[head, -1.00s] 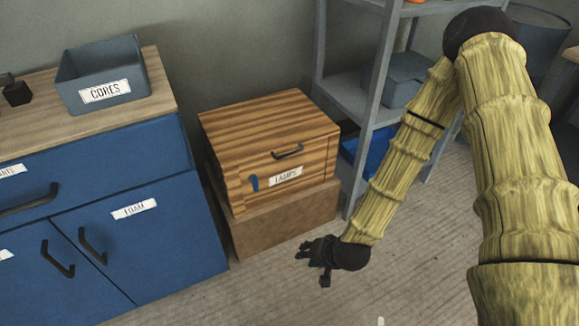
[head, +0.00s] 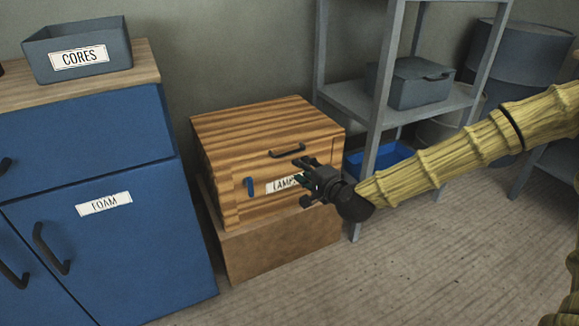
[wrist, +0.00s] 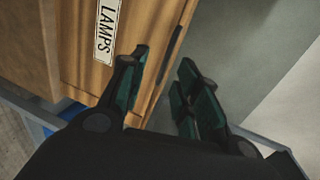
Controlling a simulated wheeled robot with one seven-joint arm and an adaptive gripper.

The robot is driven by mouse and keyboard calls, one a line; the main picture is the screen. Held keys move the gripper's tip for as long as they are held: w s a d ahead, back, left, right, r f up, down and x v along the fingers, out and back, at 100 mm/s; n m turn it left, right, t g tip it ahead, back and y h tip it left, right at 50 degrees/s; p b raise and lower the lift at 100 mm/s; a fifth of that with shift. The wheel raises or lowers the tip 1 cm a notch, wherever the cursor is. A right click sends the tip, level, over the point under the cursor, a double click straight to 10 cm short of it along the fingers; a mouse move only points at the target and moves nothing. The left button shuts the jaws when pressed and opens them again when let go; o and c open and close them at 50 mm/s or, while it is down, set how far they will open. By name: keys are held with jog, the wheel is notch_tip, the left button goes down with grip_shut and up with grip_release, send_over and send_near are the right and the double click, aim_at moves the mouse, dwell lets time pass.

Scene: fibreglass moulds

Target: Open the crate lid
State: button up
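The wooden crate (head: 222,178) with striped grain stands on a brown box, its lid (head: 250,124) closed. A dark handle (head: 287,151) is on the front of the lid, and a blue latch (head: 250,187) is low on the left of the front. A LAMPS label (head: 280,185) is partly hidden by my gripper (head: 300,182), which is in front of the crate's right side. In the wrist view the label (wrist: 106,30) is at top left, and the fingers of my gripper (wrist: 165,88) are spread with nothing between them. A dark strip, perhaps the handle, shows just beyond them.
The brown box (head: 280,245) is under the crate. A blue cabinet (head: 100,240) with a grey CORES bin (head: 80,52) stands at left. A grey shelf rack (head: 352,105) is close on the right. The floor in front is clear.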

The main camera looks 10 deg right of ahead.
aim_at(290, 152)
jog(key=shift+w+d+r+b+x, duration=0.2)
jog(key=shift+b+x, duration=0.45)
jog(key=shift+x, duration=1.2)
jog(key=shift+d+r+b+x, duration=0.1)
jog(key=shift+r+b+x, duration=0.4)
jog(key=shift+x, duration=1.35)
jog(key=shift+w+d+b+x, duration=0.15)
jog(key=shift+b+x, duration=0.7)
jog(key=shift+x, duration=1)
grip_shut()
